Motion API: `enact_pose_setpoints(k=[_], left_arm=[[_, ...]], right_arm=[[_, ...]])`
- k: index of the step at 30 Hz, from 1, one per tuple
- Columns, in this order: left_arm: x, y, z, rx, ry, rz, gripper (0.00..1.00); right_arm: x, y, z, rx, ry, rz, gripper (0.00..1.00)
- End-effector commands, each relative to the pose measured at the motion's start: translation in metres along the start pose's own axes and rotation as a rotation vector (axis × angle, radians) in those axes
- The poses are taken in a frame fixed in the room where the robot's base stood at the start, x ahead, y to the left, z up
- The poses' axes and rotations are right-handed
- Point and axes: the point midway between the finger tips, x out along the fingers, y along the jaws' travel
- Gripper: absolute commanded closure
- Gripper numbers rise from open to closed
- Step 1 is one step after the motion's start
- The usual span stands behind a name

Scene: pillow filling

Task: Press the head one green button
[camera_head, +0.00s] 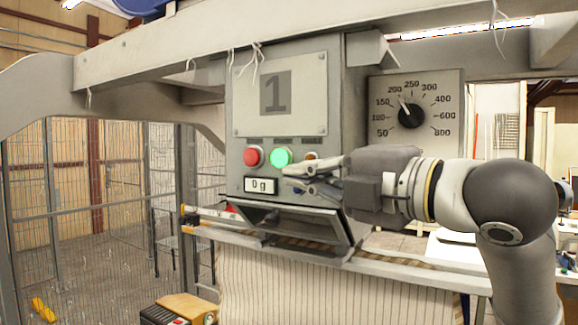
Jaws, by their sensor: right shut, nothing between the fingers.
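The head one panel (309,135) carries a plate with a large "1" in the middle of the view. Its round green button (281,158) is lit bright green and sits right of a red button (253,156). A third, orange button (311,156) is partly hidden by my right gripper. My left gripper is not in view.
A dial (411,115) with numbers from 50 to 800 is on the right. A metal spout (300,218) juts out below the panel, above striped fabric (290,285). A wire mesh fence (90,200) stands at left.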

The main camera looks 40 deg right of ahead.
Motion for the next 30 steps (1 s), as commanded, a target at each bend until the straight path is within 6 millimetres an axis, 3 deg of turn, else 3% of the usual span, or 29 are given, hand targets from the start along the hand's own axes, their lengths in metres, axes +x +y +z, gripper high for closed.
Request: enact_pose_setpoints(k=[15,24,30], left_arm=[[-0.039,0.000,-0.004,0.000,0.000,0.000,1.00],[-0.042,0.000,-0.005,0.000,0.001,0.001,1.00],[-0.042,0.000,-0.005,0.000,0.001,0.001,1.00]], right_arm=[[0.099,0.001,0.004,0.004,0.000,-0.005,1.00],[0.103,0.000,0.034,0.002,-0.001,-0.003,1.00],[0.104,0.000,0.039,0.000,0.001,0.000,1.00]])
